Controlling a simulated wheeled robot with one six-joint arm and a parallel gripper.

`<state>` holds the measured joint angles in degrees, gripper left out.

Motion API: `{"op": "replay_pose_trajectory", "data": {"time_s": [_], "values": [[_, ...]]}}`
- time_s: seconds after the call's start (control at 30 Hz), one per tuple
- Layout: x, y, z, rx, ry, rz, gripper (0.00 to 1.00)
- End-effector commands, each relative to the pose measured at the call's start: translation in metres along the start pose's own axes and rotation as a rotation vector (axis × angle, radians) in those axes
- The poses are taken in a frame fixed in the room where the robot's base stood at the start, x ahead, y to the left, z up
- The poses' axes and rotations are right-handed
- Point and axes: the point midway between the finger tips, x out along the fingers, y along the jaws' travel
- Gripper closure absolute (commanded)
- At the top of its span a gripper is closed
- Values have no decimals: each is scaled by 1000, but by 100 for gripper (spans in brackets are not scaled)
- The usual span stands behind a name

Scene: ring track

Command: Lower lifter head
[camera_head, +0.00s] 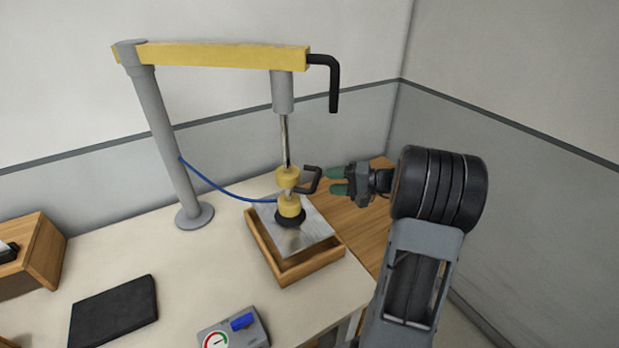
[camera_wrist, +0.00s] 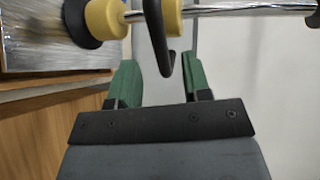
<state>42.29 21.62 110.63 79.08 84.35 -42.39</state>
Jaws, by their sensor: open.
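The lifter head (camera_head: 290,208) is yellow with a black suction cup at its bottom, hanging on a steel rod under the yellow boom (camera_head: 225,56). The cup is at the metal plate (camera_head: 308,238) in the wooden tray; whether it touches cannot be told. A black handle (camera_head: 312,180) sticks out from the head toward my gripper (camera_head: 338,188). In the wrist view, the handle (camera_wrist: 160,40) reaches down toward the space between the green fingertips of my open gripper (camera_wrist: 160,82). The head (camera_wrist: 107,18) is just beyond them.
The wooden tray (camera_head: 273,258) stands on the pale table. A gauge box with a blue switch (camera_head: 242,322), a black pad (camera_head: 115,312) and a wooden box (camera_head: 38,255) are nearby. The grey post (camera_head: 168,150) stands behind left, with a blue hose (camera_head: 220,187) running to the head.

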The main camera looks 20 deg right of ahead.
Motion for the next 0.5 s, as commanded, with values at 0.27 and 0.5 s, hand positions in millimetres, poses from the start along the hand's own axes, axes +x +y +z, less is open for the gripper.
{"op": "replay_pose_trajectory", "data": {"time_s": [0.27,0.5], "values": [[49,-2,1,2,-4,1,56],[71,-1,1,2,-2,2,56]]}}
